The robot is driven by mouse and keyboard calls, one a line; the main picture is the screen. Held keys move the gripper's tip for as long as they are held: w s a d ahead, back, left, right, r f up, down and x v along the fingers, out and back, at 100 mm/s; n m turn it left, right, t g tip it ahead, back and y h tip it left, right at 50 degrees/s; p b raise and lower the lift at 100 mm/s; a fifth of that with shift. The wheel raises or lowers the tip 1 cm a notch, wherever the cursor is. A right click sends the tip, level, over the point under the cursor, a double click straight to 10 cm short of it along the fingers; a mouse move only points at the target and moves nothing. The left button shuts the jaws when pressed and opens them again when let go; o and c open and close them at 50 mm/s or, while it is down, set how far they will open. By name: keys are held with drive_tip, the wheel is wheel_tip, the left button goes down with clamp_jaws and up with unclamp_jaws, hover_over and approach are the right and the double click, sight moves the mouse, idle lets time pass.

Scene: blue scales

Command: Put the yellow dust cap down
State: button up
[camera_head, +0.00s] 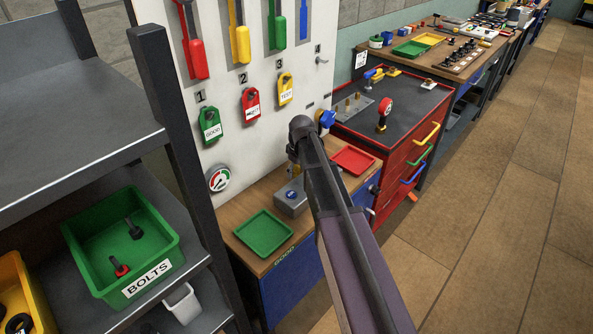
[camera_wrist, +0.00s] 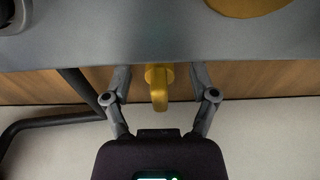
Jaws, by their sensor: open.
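In the wrist view my gripper (camera_wrist: 159,74) is open. Its two grey fingers stand apart. A small yellow, brass-like piece (camera_wrist: 158,88) with a rounded end lies between them, against the edge of a grey metal surface (camera_wrist: 110,38). Gaps show on both sides of it. It may be the yellow dust cap; I cannot tell for sure. In the head view my arm reaches to the bench by the white tool board, and its end is mostly hidden behind the arm. A grey metal block (camera_head: 290,208) with a blue round part stands on the bench there.
A green tray (camera_head: 264,236) and a red tray (camera_head: 353,163) lie on the wooden bench either side of my arm. A red drawer cabinet (camera_head: 398,168) stands beyond. A shelf with a green bolts bin (camera_head: 82,232) is at left. In the wrist view a larger yellow round part (camera_wrist: 248,6) shows.

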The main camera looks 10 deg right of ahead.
drive_tip(key=c, duration=0.8)
drive_tip(key=shift+c, duration=0.6)
drive_tip(key=shift+r, duration=0.2)
wheel_tip(320, 180, up, 10)
drive_tip(key=p, duration=1)
drive_tip(key=shift+f, duration=0.2)
